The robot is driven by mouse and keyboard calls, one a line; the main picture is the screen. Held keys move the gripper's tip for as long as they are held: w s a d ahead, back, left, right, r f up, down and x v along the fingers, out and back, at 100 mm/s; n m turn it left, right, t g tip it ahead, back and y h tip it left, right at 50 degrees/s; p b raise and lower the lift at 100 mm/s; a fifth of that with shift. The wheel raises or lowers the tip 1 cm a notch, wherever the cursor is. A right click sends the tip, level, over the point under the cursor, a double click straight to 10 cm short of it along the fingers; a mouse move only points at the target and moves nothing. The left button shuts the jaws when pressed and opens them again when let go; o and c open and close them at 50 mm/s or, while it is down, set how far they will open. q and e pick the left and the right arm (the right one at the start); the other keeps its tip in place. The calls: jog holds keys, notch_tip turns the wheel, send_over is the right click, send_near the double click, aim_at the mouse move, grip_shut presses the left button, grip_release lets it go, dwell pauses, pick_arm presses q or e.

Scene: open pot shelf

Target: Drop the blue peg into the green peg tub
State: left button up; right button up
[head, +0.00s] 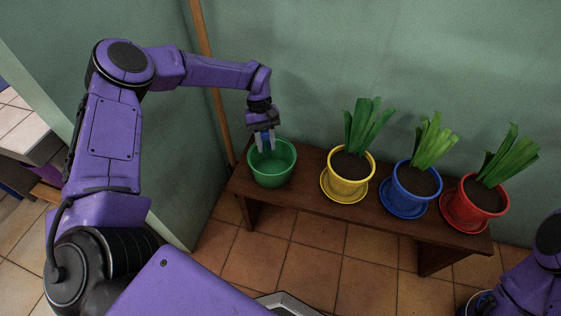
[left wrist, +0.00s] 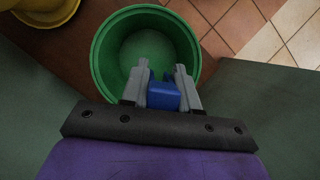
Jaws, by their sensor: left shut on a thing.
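The green peg tub (head: 272,176) stands at the left end of the dark wooden shelf. It also shows in the left wrist view (left wrist: 104,52), open and with a bare floor as far as I can see. My left gripper (head: 264,142) points down over the tub's mouth, at its back rim in the head view. It is shut on the blue peg (left wrist: 163,96), which sits between the two grey fingers. In the head view only a little blue shows between the fingers. My right gripper is not in view; part of my right arm shows at the lower right.
Right of the tub, plants stand in a yellow pot (head: 350,172), a blue pot (head: 412,188) and a red pot (head: 474,206), each on a matching saucer. They share the shelf (head: 310,196). A green wall is close behind. A wooden pole (head: 212,85) stands left of the tub.

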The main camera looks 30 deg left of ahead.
pick_arm(q)
notch_tip(320, 180, down, 6)
jog(key=b, duration=0.3)
jog(key=shift+s+r+b, duration=0.15)
jog(key=shift+r+b, duration=0.1)
jog(key=shift+b, duration=0.15)
jog(key=o, duration=1.1)
jog(key=p+v, duration=0.1)
jog(key=v, duration=0.9)
jog(key=shift+r+p, duration=0.3)
jog(key=shift+p, duration=0.1)
jog(key=shift+f, duration=0.1)
